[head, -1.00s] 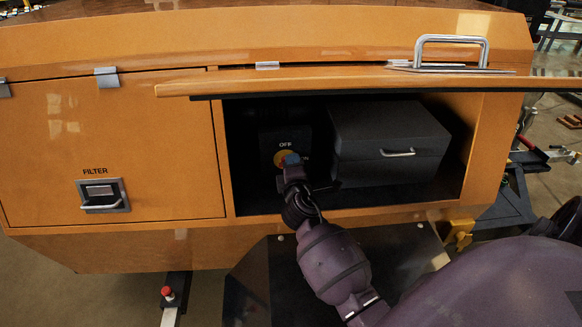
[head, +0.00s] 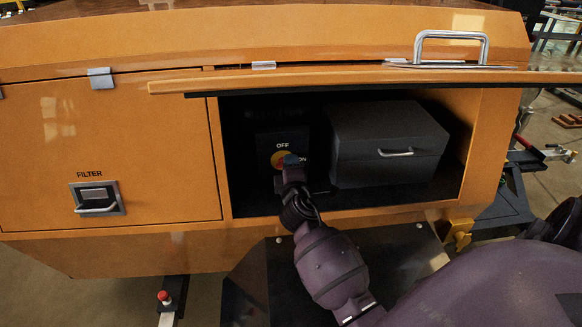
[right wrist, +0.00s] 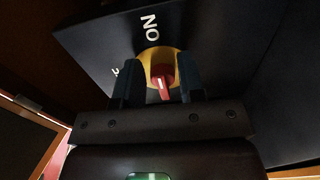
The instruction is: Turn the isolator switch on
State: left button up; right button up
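The isolator switch is a red knob (right wrist: 162,80) with a white mark on a yellow disc (head: 278,159). It is on the face of a dark box (head: 267,142) inside the open compartment. "OFF" is printed above the disc and "ON" to its right in the head view. My right gripper (head: 291,160) is at the switch and hides part of it in the head view. In the right wrist view its two blue fingers (right wrist: 160,85) stand apart, one on each side of the knob, with small gaps visible. I cannot tell which label the knob points to. My left gripper is not in view.
A dark grey case (head: 388,145) with a handle stands right of the switch box. The raised orange door (head: 330,80) overhangs the compartment (head: 350,212). A closed filter panel (head: 120,150) is on the left.

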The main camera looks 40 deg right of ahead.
jog(key=v, duration=1.1)
jog(key=shift+d, duration=0.15)
dwell(0.4)
